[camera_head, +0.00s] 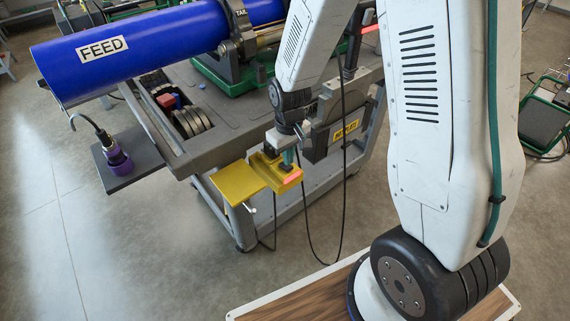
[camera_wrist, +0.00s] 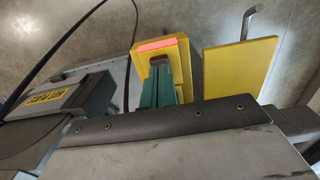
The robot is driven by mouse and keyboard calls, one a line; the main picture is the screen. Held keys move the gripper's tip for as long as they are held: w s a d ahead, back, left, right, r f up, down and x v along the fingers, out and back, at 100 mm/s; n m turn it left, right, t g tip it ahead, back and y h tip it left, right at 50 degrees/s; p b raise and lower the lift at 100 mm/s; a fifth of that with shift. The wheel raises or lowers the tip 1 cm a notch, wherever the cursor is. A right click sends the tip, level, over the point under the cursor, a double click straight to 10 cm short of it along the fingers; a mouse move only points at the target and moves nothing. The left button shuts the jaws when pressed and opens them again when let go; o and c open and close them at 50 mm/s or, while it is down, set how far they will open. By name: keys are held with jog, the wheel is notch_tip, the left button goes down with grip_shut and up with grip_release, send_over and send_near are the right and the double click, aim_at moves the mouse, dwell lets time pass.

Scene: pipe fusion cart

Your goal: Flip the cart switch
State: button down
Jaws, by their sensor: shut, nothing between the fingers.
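The cart's yellow switch box (camera_head: 262,160) is mounted low on the near side of the cart, with its yellow lid (camera_head: 238,184) swung open to the left. A glowing red bar (camera_head: 293,177) is on the box's near edge. My gripper (camera_head: 287,163) points down into the open box with its green fingers shut and empty. In the wrist view, the gripper (camera_wrist: 160,68) reaches over the box (camera_wrist: 181,48), close to the red bar (camera_wrist: 157,44); the open lid (camera_wrist: 238,68) is to the right. The fingers cover the switch, so its position and any contact cannot be told.
The grey cart (camera_head: 250,108) carries a blue pipe (camera_head: 160,42) marked FEED. A hot plate unit (camera_head: 338,130) stands close right of my gripper, with black cable (camera_head: 343,200) hanging below. A purple tool (camera_head: 114,155) sits on the left side shelf. Floor in front is clear.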

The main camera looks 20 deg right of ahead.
jog(key=shift+f, duration=0.9)
dwell(0.3)
jog(key=shift+r, duration=3.55)
